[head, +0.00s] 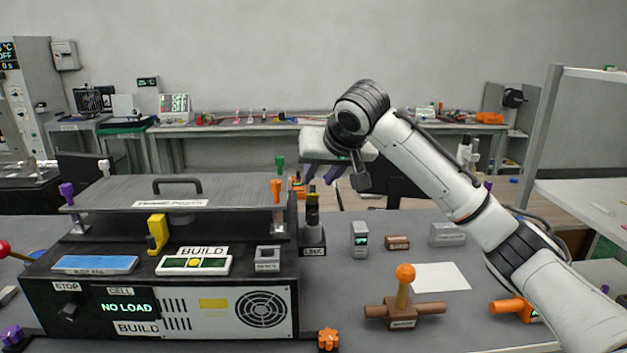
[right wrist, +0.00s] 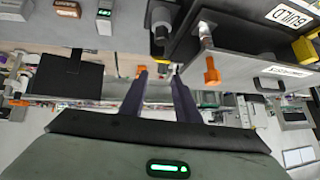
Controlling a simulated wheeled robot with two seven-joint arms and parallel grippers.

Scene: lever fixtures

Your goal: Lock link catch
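A black upright post with yellow bands (head: 313,212) stands on a dark base with a label that seems to read LINK (head: 312,250), at the right side of the black machine. I take it for the link catch. My right gripper (head: 324,178) is above and close to the post's top, with its fingers pointing down. In the right wrist view its two dark fingers (right wrist: 159,85) are spread apart with nothing clearly held between them. I cannot tell whether a finger touches the post. My left gripper is in neither view.
The black machine (head: 205,330) has a grey lid (head: 130,190) with a handle and orange and green knobs close to my right gripper. An orange-knobbed lever (head: 404,285) on a brown base stands right of it.

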